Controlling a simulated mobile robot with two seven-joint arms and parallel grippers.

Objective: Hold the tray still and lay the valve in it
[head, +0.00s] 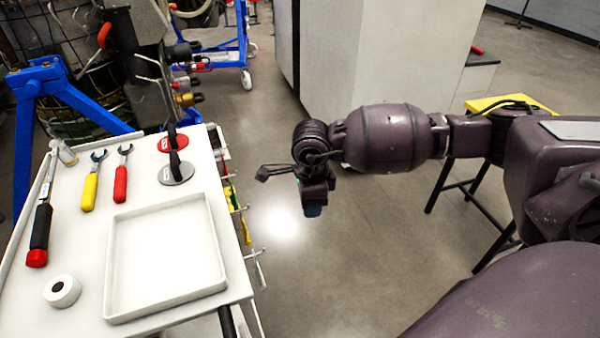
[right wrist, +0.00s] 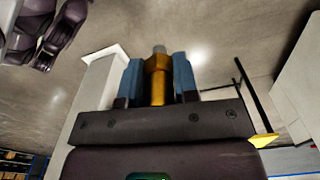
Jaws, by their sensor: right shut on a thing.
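The white square tray (head: 165,250) lies empty on the white cart top in the head view. My right gripper (head: 313,210) is over the floor, to the right of the cart and clear of the tray. In the right wrist view its blue fingers (right wrist: 157,85) are shut on the valve (right wrist: 157,78), a brass-yellow piece with a grey tip. The valve cannot be made out in the head view. My left gripper is not in the head view, and nothing is seen holding the tray.
The cart top (head: 85,245) also carries a torque wrench (head: 41,220), yellow and red wrenches (head: 90,185), a white roll (head: 62,291), and red and grey discs (head: 176,173) with black handles behind the tray. Tools (head: 243,211) hang from the cart's right side. Open floor separates cart and gripper.

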